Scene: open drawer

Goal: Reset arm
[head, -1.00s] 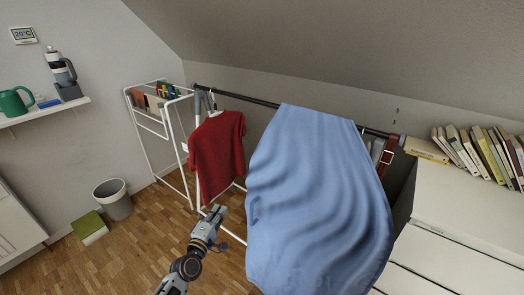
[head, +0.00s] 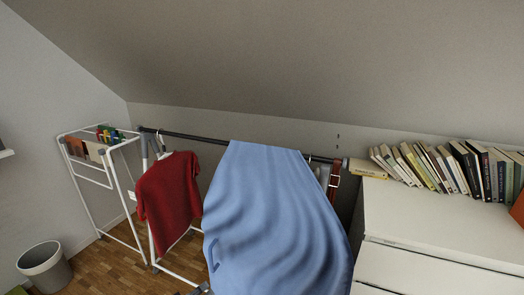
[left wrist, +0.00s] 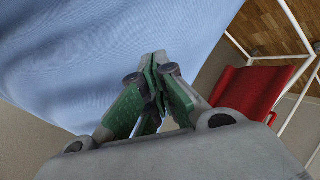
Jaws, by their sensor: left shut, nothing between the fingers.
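My left gripper (left wrist: 155,75) shows in the left wrist view, its green-padded fingers together with nothing between them. The blue cloth (left wrist: 90,60) fills the upper left of that view behind the fingertips; I cannot tell how far apart they are. In the head view my left gripper is not clearly seen; at most a small grey bit shows at the bottom edge. The same blue cloth (head: 275,220) hangs over a dark rail in the middle. My right gripper is in no view.
A red shirt (head: 172,200) hangs left of the cloth. A white drying rack (head: 125,205) stands further left, with a bin (head: 45,268) on the floor. A white drawer unit (head: 440,220) stands right, with a row of books (head: 455,168) along its back. A belt (head: 334,183) hangs beside it.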

